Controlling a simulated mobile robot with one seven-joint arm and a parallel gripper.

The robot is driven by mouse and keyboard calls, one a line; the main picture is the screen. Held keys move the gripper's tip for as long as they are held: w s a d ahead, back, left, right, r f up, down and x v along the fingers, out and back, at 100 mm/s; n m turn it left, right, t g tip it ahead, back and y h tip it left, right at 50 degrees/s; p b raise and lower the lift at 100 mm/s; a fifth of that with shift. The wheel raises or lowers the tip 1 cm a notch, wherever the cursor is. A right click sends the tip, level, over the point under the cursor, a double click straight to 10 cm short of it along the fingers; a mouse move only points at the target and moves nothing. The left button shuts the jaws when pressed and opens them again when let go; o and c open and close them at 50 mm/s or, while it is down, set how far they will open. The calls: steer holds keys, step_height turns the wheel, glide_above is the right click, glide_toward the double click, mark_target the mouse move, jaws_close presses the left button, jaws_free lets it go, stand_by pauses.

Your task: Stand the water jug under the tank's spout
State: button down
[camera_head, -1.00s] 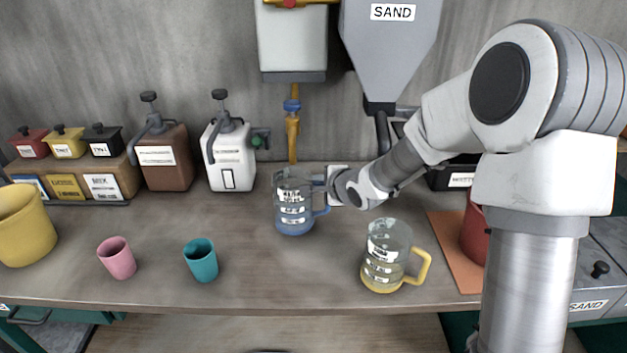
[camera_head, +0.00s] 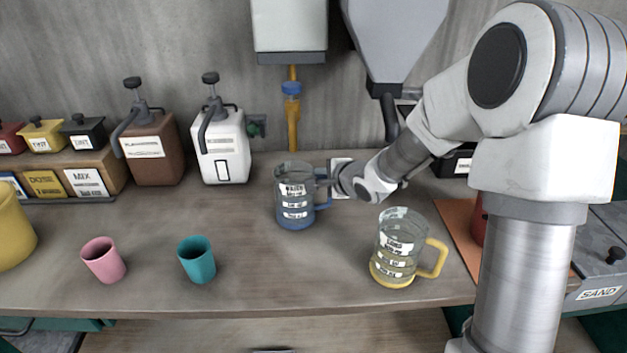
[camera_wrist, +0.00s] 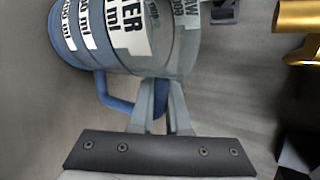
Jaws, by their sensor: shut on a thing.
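The water jug (camera_head: 294,213) is clear with a blue base and blue handle. It is upright in the middle of the worktop; whether its base touches the top is unclear. My gripper (camera_head: 333,183) reaches in from the right and is shut on the jug's handle. In the wrist view, my gripper's fingers (camera_wrist: 163,105) pinch the blue handle, and the jug (camera_wrist: 120,35) shows its WATER label. The tank (camera_head: 289,30) hangs on the back wall. Its brass spout (camera_head: 293,125), with a blue collar, ends just above the jug's rim in the picture; the depth between them is unclear.
A yellow-handled jug (camera_head: 398,250) stands front right of the water jug. Teal (camera_head: 197,260) and pink (camera_head: 104,260) cups stand at front left. White (camera_head: 222,155) and brown (camera_head: 152,155) pump dispensers stand behind. The sand hopper (camera_head: 395,40) hangs right of the tank.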

steer(key=shift+f, duration=0.1)
steer(key=c, duration=0.9)
jaws_free()
steer(key=p+v, duration=0.5)
steer(key=v, duration=0.7)
steer(key=shift+r, duration=0.2)
